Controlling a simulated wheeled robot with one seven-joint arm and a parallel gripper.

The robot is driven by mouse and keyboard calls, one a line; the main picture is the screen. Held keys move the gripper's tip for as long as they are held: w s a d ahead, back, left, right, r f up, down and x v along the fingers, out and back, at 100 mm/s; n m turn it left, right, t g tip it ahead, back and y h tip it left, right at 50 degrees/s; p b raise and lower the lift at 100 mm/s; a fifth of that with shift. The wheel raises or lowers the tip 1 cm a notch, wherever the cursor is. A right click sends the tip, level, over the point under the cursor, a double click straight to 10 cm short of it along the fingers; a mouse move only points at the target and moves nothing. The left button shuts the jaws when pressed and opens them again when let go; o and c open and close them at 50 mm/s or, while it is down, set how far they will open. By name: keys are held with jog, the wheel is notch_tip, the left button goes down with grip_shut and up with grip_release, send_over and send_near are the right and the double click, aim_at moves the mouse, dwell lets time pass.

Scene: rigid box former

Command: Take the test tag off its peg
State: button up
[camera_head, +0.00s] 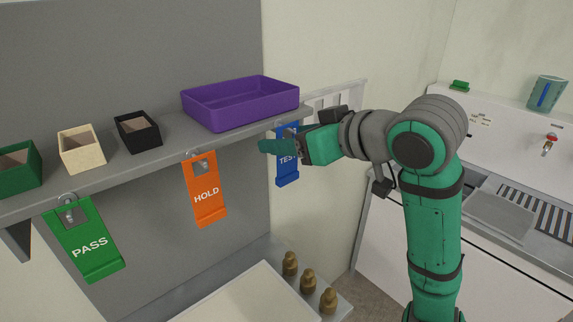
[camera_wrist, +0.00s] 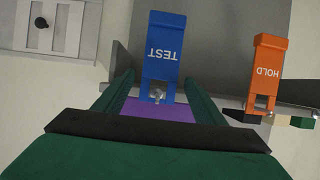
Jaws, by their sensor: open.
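The blue test tag (camera_head: 287,170) hangs from a peg under the right end of the grey shelf, partly hidden behind my gripper in the head view. In the wrist view the test tag (camera_wrist: 163,50) shows upside down, with its peg (camera_wrist: 157,95) at its top end. My gripper (camera_head: 278,146) is at the tag's upper part in the head view. In the wrist view its two fingers (camera_wrist: 158,82) are apart, one on each side of the tag's peg end, with gaps between them and the tag. Nothing is held.
The orange hold tag (camera_head: 206,190) and green pass tag (camera_head: 84,242) hang to the left. A purple tray (camera_head: 240,103) and several small boxes stand on the shelf (camera_head: 160,160). Several brass weights (camera_head: 308,281) stand below. A white machine (camera_head: 505,130) is at right.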

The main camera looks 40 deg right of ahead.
jog(key=shift+w+f, duration=0.25)
jog(key=shift+w, duration=0.35)
jog(key=shift+s+d, duration=0.15)
jog(key=shift+c, duration=0.9)
jog(key=c, duration=1.2)
jog(key=shift+r, duration=0.2)
jog(key=shift+s+r, duration=0.1)
jog(key=shift+r, duration=0.05)
jog(key=s+d, duration=0.1)
jog(key=s, duration=1.6)
jog(key=shift+s, duration=0.35)
